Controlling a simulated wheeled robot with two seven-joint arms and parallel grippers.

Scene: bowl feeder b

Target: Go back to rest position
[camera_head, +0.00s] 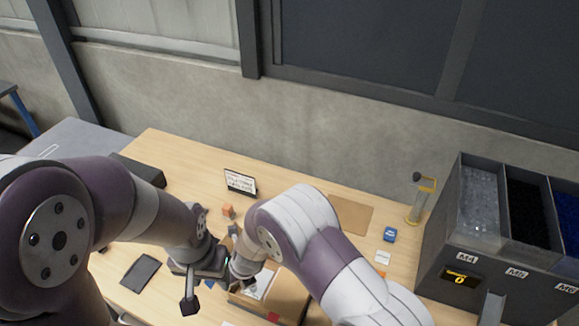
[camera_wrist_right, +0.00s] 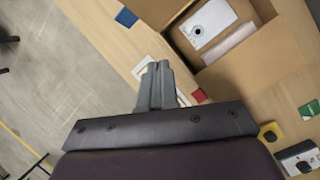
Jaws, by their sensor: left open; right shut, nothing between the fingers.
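My left gripper (camera_head: 190,290) hangs over the table, just left of an open cardboard box (camera_head: 244,301). It is open, and I see nothing held in it. My right arm reaches across the middle of the head view, and its forearm and wrist hide part of the box. My right gripper (camera_wrist_right: 158,75) is shut and empty in the right wrist view, beside the box (camera_wrist_right: 252,75). A white item (camera_wrist_right: 209,22) lies in the box.
The wooden table (camera_head: 300,185) holds a dark tablet (camera_head: 141,273), a small sign (camera_head: 240,182), an orange block (camera_head: 228,210), a brown mat (camera_head: 350,214) and a blue block (camera_head: 390,234). A grey bin feeder (camera_head: 450,255) stands at right. The table's back is mostly clear.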

